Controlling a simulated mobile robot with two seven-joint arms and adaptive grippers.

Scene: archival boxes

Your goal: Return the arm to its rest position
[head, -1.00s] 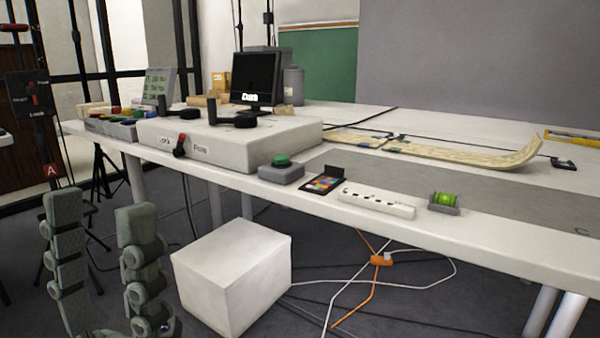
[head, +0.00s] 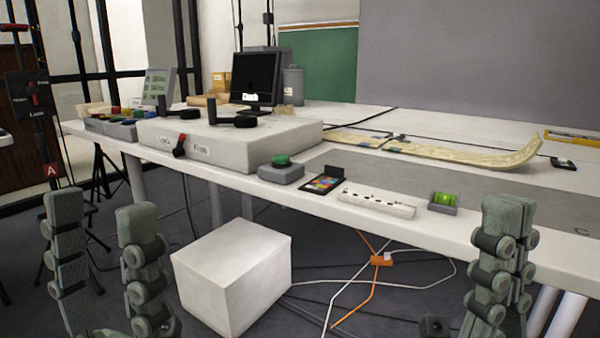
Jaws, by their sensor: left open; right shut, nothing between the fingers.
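My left gripper (head: 101,217) is at the lower left of the head view, its two grey jointed fingers pointing up and spread well apart. It is empty and stands in front of the table's left end, over the floor. My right gripper (head: 508,208) is at the lower right, its fingers pressed together with nothing between them. Its fingertips overlap the front edge of the white table (head: 452,236) in the picture. Neither gripper appears to touch anything.
A white box (head: 232,275) sits on the floor between the grippers, near orange and white cables. On the table are a large grey-white unit (head: 232,145), a green button box (head: 281,170), a colour card (head: 322,184), a power strip (head: 376,202) and a green level (head: 443,202).

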